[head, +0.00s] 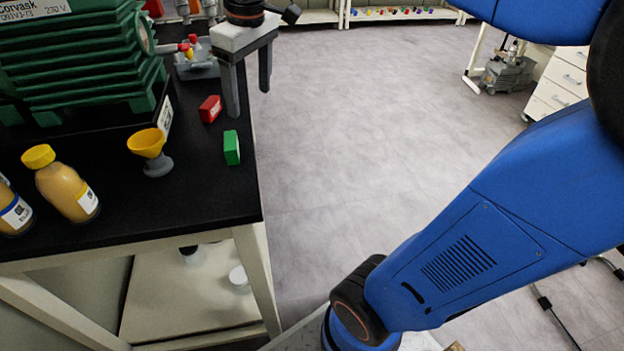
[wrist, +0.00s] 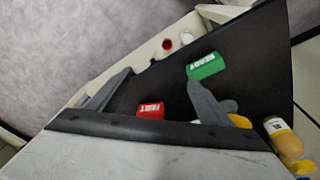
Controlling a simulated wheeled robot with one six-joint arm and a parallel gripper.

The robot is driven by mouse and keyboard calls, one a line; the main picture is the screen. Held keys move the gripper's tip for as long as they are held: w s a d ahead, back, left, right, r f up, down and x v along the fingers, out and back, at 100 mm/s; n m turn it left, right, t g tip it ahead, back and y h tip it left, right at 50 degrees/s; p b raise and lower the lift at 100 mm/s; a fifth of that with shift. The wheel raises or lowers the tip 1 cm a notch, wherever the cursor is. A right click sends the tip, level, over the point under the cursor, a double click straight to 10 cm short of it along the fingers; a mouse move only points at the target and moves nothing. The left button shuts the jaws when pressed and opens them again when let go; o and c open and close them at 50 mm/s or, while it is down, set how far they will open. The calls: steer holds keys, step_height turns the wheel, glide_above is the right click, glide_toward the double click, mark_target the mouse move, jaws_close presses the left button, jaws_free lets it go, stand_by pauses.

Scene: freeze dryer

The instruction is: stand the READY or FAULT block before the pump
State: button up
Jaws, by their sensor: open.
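The green READY block (head: 231,147) stands near the right edge of the black bench top; its white lettering shows in the wrist view (wrist: 206,66). The red FAULT block (head: 210,109) is behind it, closer to the pump, and also shows in the wrist view (wrist: 151,109). The green ribbed pump (head: 80,75) stands at the back left in a dark tray. My gripper (head: 248,102) is open and empty, fingers down, at the bench's right edge beside the red block. In the wrist view both blocks appear between or near the fingers (wrist: 160,77).
A yellow funnel (head: 147,142) on a grey base stands left of the green block. Bottles with tan contents (head: 68,186) stand at the front left. A white tag (head: 165,116) is at the tray's corner. Grey floor (head: 350,130) right of the bench is clear.

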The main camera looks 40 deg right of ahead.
steer(key=s+d+f+m+t, duration=0.1)
steer(key=s+d+f+m, duration=0.1)
steer(key=s+f, duration=0.5)
steer(key=s+d+f+m+t, duration=0.1)
steer(key=s+d+f+m, duration=0.1)
steer(key=s+f, duration=0.6)
steer(key=shift+s+m+t, duration=0.4)
steer(key=shift+s+m, duration=0.2)
steer(key=shift+s, duration=0.35)
